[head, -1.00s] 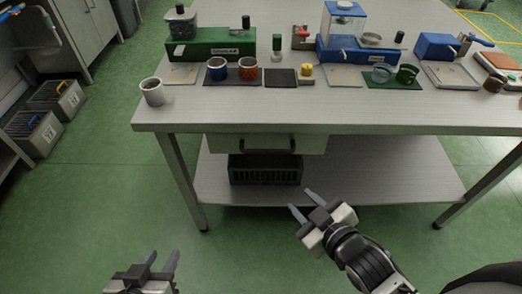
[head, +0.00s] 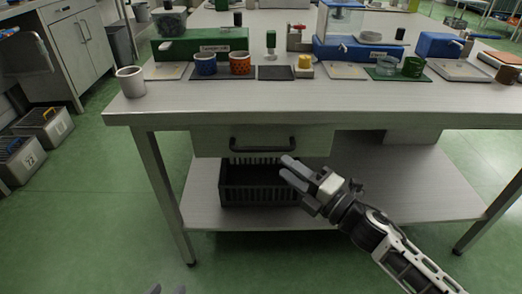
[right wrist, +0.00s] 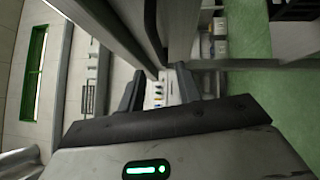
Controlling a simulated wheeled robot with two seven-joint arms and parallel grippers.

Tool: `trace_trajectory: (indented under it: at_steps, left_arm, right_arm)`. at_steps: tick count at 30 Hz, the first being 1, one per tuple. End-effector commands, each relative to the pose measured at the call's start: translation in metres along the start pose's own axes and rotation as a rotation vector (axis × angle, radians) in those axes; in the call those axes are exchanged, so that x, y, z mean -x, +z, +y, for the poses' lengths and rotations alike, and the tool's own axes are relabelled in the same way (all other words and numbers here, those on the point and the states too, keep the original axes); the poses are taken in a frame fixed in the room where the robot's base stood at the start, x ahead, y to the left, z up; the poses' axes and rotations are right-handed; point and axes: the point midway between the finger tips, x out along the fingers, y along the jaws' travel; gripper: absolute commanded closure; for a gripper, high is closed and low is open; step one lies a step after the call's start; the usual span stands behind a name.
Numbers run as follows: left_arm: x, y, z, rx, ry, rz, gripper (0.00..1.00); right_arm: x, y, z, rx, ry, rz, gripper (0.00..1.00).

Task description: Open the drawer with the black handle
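The drawer (head: 215,143) is a pale grey front under the tabletop and looks closed. Its black handle (head: 262,147) is a wide horizontal bar. My right gripper (head: 287,168) is just below and right of the handle's right end, with nothing between its fingers. In the right wrist view, its two dark fingers (right wrist: 160,92) are spread apart, and a dark curved bar, which looks like the handle (right wrist: 152,30), is ahead of them. I cannot tell whether they touch.
A black slatted crate (head: 240,188) stands on the table's lower shelf (head: 400,190), below the drawer and near my right gripper. The tabletop (head: 300,103) edge overhangs the drawer. A white cup (head: 131,82) stands near its left corner. Green floor is open in front.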

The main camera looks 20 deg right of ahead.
Motion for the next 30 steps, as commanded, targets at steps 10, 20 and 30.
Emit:
trace_trajectory:
  at_steps: [10,20,30]
  left_arm:
    - [0.000,-0.002,0.001,-0.001,0.004,0.021,0.64]
    - [0.001,-0.004,0.002,-0.001,0.006,0.030,0.64]
    - [0.001,-0.004,0.002,-0.002,0.007,0.030,0.64]
  right_arm:
    - [-0.070,0.000,0.000,-0.002,0.002,0.000,0.66]
    - [-0.091,0.000,0.000,-0.004,0.000,-0.001,0.66]
    - [-0.091,0.000,0.000,-0.004,0.000,-0.001,1.00]
